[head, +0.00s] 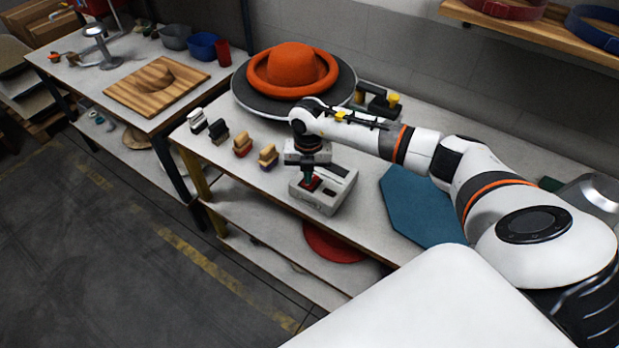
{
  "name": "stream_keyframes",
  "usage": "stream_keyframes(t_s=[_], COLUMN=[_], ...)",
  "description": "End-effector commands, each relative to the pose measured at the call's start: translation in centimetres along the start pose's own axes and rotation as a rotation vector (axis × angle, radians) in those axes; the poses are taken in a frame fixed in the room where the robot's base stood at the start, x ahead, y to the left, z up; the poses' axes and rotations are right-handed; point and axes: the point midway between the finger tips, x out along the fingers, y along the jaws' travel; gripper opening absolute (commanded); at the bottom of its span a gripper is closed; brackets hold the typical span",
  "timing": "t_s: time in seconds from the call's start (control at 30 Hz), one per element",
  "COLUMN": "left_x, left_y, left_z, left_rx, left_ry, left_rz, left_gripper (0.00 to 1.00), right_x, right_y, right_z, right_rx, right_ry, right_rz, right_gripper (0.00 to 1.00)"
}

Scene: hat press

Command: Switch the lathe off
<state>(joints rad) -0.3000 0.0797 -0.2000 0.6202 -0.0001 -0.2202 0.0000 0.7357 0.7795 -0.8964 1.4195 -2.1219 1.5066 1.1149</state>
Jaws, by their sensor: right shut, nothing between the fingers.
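An orange felt hat (292,70) sits on a round dark turntable (342,92), which looks like the lathe, at the back of the table. A pale grey control box (334,193) stands at the table's front edge. A red part, probably a switch or button (316,185), shows on its top left. My right gripper (308,180) is shut and empty, pointing down at this red part. I cannot tell whether its tips touch it, and they partly hide it. My left gripper is not in view.
Several small brushes (242,144) stand in a row left of the box. A blue mat (420,208) lies to its right. A black device with a yellow knob (380,100) stands behind. A second table (90,75) with a wooden board is at left.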

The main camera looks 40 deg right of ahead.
Motion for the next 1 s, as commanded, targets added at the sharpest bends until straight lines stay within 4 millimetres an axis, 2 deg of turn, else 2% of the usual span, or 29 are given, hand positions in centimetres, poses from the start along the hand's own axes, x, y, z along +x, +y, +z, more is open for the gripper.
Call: stream_keyframes(t_s=[0.1,0.63,1.0], left_x=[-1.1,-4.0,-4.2], left_y=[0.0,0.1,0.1], left_z=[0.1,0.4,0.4], left_rx=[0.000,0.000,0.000], left_ry=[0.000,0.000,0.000], left_rz=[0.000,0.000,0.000], left_gripper=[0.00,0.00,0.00], right_x=[-1.5,-5.8,-6.2], right_y=[0.0,-0.1,-0.1], right_z=[-0.1,-0.1,-0.1], right_rx=[0.000,0.000,0.000], right_ry=[0.001,0.003,0.002], right_rz=[-0.001,-0.003,-0.003], right_gripper=[0.00,0.00,0.00])
